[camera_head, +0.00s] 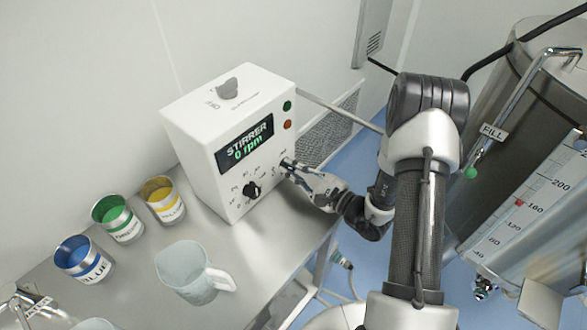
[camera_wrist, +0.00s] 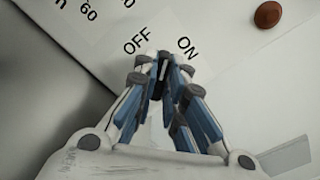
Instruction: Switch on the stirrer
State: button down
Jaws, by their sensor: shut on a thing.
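The stirrer control box (camera_head: 205,150) is white and stands on the metal table, its display reading "STIRRER 0 rpm". My gripper (camera_head: 288,166) is at the lower right of its front panel. In the wrist view my gripper (camera_wrist: 160,68) has its fingertips closed together on a small dark switch (camera_wrist: 161,66) below the OFF and ON labels. The fingers hide most of the switch, so I cannot tell its exact position. A black speed knob (camera_head: 251,189) is left of my gripper. A green button and a red button (camera_wrist: 268,14) sit higher on the panel.
Blue (camera_head: 83,260), green (camera_head: 117,219) and yellow (camera_head: 164,200) pots and a clear jug (camera_head: 193,272) stand on the table (camera_head: 140,300) to the left. A large metal tank (camera_head: 500,100) with a scale stands at right, beyond my arm.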

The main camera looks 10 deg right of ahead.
jog(key=m+p, duration=0.1)
jog(key=m, duration=0.2)
jog(key=shift+m, duration=0.4)
jog(key=shift+m+p, duration=0.8)
jog(key=shift+m, duration=1.2)
jog(key=c, duration=1.7)
grip_release()
jog(key=shift+o, duration=0.2)
jog(key=v, duration=1.2)
